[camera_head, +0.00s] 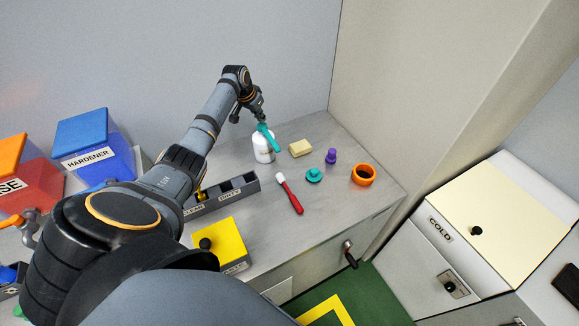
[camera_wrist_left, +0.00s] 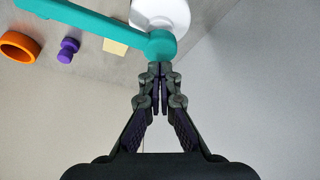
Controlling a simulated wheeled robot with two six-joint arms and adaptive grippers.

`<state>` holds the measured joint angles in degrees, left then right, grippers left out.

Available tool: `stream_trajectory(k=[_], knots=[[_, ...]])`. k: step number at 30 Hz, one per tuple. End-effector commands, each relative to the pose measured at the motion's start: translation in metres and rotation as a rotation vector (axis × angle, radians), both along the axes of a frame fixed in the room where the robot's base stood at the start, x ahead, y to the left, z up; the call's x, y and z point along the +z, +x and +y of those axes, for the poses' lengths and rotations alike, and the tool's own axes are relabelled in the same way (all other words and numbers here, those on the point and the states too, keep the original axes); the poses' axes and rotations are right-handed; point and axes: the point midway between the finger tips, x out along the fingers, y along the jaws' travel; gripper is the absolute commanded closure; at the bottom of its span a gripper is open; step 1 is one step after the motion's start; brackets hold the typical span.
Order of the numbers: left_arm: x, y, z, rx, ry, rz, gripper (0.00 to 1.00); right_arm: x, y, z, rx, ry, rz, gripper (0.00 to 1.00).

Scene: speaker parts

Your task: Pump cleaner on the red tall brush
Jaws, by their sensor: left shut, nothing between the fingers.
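The cleaner bottle (camera_head: 263,149) is white with a teal pump head (camera_head: 268,135); it stands upright on the counter. The red tall brush (camera_head: 290,194) with white bristles lies on the counter in front of the bottle. My left gripper (camera_head: 262,118) is at the pump head, its fingers shut and empty. In the left wrist view the shut fingertips (camera_wrist_left: 160,68) are at the round end of the teal pump head (camera_wrist_left: 120,33), with the white bottle (camera_wrist_left: 160,14) behind it. I cannot tell whether they touch. My right gripper is not in view.
A beige sponge (camera_head: 300,148), a purple piece (camera_head: 331,156), a teal piece (camera_head: 314,175) and an orange ring (camera_head: 363,174) lie right of the bottle. A grey divided holder (camera_head: 222,197) and a yellow box (camera_head: 222,245) stand nearer. Blue (camera_head: 82,135) and red bins are at left.

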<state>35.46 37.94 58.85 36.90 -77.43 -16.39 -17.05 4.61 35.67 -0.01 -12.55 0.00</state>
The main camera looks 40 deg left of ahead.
Motion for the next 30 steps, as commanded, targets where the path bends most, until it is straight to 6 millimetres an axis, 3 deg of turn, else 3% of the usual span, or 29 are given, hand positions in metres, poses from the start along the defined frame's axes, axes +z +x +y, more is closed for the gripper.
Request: stream_trajectory(k=[16,30], knots=[[-0.001,0.0,0.0,0.0,0.0,0.0,1.0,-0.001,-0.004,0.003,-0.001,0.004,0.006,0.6],[-0.017,0.0,0.0,0.0,0.0,0.0,1.0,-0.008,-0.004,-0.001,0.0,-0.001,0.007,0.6]])
